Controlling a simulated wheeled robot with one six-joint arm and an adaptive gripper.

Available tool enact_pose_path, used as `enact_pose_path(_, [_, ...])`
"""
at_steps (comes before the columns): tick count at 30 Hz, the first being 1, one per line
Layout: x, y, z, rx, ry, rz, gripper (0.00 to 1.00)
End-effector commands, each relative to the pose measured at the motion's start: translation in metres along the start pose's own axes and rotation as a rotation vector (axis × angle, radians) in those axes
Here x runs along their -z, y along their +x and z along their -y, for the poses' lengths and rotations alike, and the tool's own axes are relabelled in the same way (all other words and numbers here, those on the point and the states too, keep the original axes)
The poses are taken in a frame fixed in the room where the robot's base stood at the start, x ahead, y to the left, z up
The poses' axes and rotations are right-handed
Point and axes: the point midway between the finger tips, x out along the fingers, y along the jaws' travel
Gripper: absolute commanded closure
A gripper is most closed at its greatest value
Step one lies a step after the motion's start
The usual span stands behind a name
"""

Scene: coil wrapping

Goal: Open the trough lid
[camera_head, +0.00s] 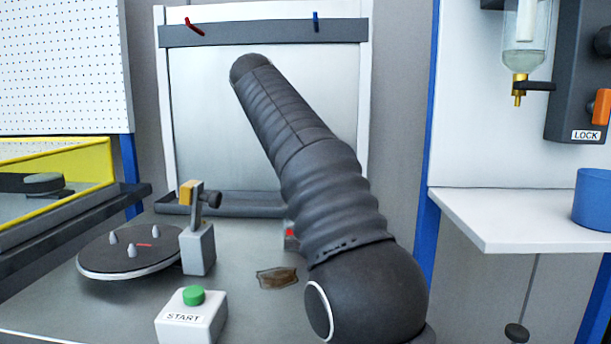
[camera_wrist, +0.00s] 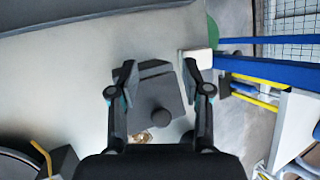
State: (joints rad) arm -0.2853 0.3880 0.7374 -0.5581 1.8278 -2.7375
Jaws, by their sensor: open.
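A low trough-like box with yellow edges (camera_head: 108,165) stands at the far left of the head view, cut off by the frame. A dark round knob (camera_head: 43,183) shows within it; I cannot tell whether a clear lid covers it. My gripper (camera_wrist: 160,72) is open and empty in the wrist view, its fingers spread. Below the fingers is a dark grey block (camera_wrist: 140,108) with a round dark knob (camera_wrist: 163,118); I cannot tell whether this is a lid. No finger visibly grips it. My gripper does not show in the head view.
A round turntable (camera_head: 120,265) with pegs, a post clamp (camera_head: 198,250) and a START button box (camera_head: 190,318) stand on the grey bench. A brown patch (camera_head: 277,277) lies nearby. A white shelf (camera_head: 500,215) with a blue cup (camera_head: 594,200) is at right.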

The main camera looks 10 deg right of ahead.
Motion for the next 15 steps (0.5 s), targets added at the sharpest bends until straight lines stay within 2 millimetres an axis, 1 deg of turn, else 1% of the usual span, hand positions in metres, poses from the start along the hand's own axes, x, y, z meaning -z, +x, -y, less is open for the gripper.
enact_pose_path(5, [-0.001, -0.005, -0.001, 0.0, 0.0, 0.001, 0.51])
enact_pose_path(8, [-0.001, -0.012, -0.001, 0.0, 0.0, 0.001, 0.51])
enact_pose_path(15, [0.028, -0.035, -0.026, -0.001, -0.004, 0.0, 0.51])
